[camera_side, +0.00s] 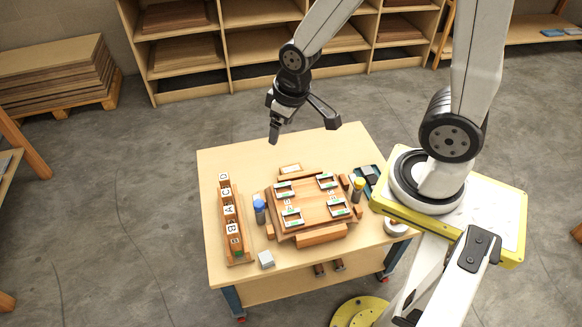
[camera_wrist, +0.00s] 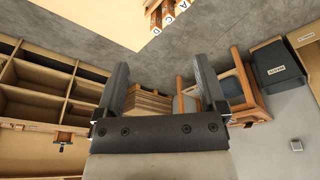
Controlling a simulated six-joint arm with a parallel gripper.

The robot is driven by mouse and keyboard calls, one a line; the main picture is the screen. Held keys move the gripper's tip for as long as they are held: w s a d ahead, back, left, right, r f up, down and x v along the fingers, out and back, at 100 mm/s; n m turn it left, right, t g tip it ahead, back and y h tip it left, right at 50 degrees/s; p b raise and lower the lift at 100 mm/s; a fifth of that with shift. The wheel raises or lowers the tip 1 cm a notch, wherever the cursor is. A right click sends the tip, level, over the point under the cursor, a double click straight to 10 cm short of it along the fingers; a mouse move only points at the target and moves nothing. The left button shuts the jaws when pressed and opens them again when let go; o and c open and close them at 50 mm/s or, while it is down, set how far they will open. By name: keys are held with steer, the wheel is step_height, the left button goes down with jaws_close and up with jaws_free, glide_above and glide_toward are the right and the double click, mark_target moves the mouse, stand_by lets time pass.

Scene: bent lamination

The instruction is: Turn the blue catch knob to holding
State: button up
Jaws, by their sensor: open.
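The blue catch knob (camera_side: 259,205) tops a grey post on the table (camera_side: 222,166), between the lettered rack and the wooden fixture (camera_side: 311,208). Its exact turn position is too small to tell. A yellow knob (camera_side: 359,183) stands on a similar post right of the fixture. My gripper (camera_side: 302,123) is open and empty, raised above the back of the table, well apart from the blue knob. In the wrist view its two fingers (camera_wrist: 158,90) stand apart with nothing between them. The blue knob is out of sight in that view.
The rack (camera_side: 233,236) with lettered blocks stands along the table's left side. Shelving (camera_side: 185,75) stands behind the table. The table's back left is clear.

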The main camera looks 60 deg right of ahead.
steer(key=w+f+n, duration=0.3)
steer(key=w+f, duration=0.3)
steer(key=n+g, duration=0.2)
steer(key=n, duration=0.5)
glide_above(259, 203)
steer(key=f, duration=2.4)
steer(key=shift+a+f, duration=0.2)
steer(key=shift+s+f, duration=0.1)
steer(key=shift+f, duration=0.45)
steer(key=shift+f, duration=0.15)
steer(key=shift+d+f, duration=0.1)
steer(key=shift+f, duration=3.6)
